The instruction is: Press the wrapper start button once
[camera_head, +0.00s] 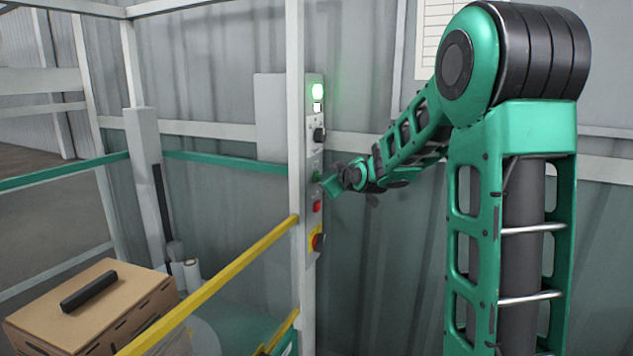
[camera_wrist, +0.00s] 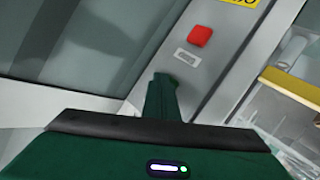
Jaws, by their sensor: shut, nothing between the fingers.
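The control panel (camera_head: 312,150) is a narrow grey strip on a white post in the head view. A small green shape (camera_head: 317,176) on it, likely the start button, sits just above the red button (camera_head: 317,207). My gripper (camera_head: 329,184) is shut and empty, its tip at or very close to the panel by that green shape; I cannot tell whether it touches. In the wrist view my gripper (camera_wrist: 161,88) points at the panel (camera_wrist: 222,72) below the red button (camera_wrist: 200,37) and a small label. The start button is hidden there.
A red emergency stop on yellow (camera_head: 317,241) is lower. A yellow rail (camera_head: 220,282) and a carton (camera_head: 95,310) with a black bar are at left.

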